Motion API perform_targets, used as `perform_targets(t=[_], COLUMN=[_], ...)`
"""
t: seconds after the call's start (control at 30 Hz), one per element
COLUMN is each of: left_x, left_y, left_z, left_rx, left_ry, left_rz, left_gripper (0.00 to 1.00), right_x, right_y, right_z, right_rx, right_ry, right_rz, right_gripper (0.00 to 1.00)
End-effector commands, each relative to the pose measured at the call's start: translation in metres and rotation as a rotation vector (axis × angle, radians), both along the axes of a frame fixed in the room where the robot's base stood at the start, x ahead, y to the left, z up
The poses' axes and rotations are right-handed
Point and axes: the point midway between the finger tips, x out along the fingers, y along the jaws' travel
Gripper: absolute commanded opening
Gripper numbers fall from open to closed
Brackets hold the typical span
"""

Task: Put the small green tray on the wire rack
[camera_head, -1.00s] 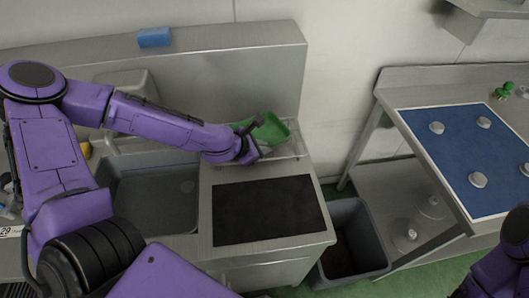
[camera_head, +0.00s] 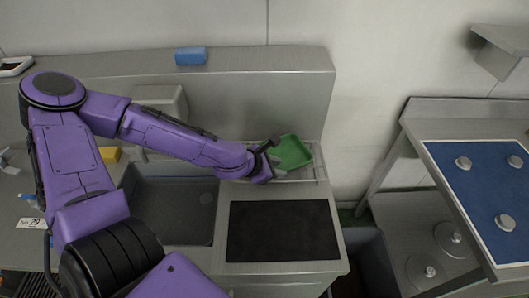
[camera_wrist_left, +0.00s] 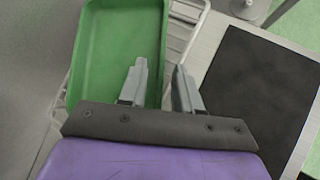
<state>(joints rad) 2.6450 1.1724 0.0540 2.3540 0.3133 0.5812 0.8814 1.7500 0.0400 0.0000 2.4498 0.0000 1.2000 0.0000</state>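The small green tray (camera_head: 292,152) lies on the wire rack (camera_head: 320,171) at the back of the counter, right of the sink. In the left wrist view the tray (camera_wrist_left: 112,48) fills the upper left, empty, with white rack wires (camera_wrist_left: 196,20) showing beside it. My left gripper (camera_head: 272,156) is at the tray's near left side. In the wrist view its fingers (camera_wrist_left: 160,88) stand apart, one over the tray's inside and one outside its wall, with gaps visible. The tray's contact with the rack is partly hidden. My right gripper is not in view.
A dark mat (camera_head: 284,231) lies in front of the rack, and a sink basin (camera_head: 172,207) is left of it. A blue sponge (camera_head: 191,56) sits on the back ledge. A grey bin (camera_head: 372,262) stands right of the counter, before a table with a blue mat (camera_head: 480,185).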

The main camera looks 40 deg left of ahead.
Motion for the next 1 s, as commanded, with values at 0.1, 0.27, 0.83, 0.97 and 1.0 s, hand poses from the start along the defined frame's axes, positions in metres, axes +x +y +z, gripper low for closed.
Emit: perform_targets(t=[0.1, 0.27, 0.83, 0.97, 1.0], left_x=[-0.013, -0.033, -0.056, -0.057, -0.057], left_y=[0.004, 0.01, 0.018, 0.018, 0.019], left_z=[0.023, 0.046, 0.056, 0.056, 0.055], left_rx=[-0.003, 0.0, 0.0, 0.001, 0.007], left_ry=[-0.006, -0.005, -0.001, 0.0, 0.001], left_rz=[0.0, -0.003, -0.001, -0.001, -0.002], left_gripper=[0.33, 0.33, 0.33, 0.33, 0.33], right_x=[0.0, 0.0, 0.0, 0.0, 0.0], right_y=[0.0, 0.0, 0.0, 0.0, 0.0], right_z=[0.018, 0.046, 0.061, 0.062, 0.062], right_rx=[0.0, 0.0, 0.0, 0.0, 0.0], right_ry=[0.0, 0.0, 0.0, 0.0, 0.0], right_rz=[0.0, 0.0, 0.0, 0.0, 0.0], right_gripper=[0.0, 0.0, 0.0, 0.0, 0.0])
